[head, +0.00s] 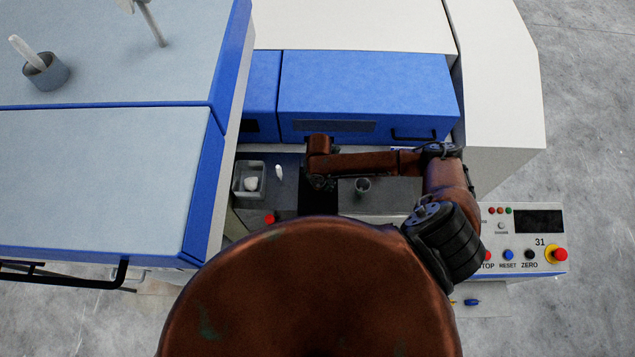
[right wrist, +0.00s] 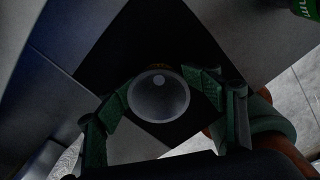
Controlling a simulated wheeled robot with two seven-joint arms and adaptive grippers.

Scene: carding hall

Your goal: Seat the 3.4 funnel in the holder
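My right gripper (head: 318,184) is over the dark part of the work shelf, seen from above and behind its wrist in the head view. In the right wrist view, the green fingers of this gripper (right wrist: 158,88) flank a round grey funnel (right wrist: 158,100). The pads appear to touch its rim on both sides. The funnel's bowl faces the camera, with a small pale circle inside it. A brass-coloured edge shows just behind the rim; I cannot tell whether it is the holder. The funnel's underside is hidden. My left gripper is out of view.
A grey cup (head: 362,187) stands right of the gripper. Left are a square tray (head: 237,190) with a white lump, a small white piece (head: 279,172) and a red button (head: 270,219). A blue cabinet (head: 400,85) rises behind. A control panel (head: 500,240) is at right.

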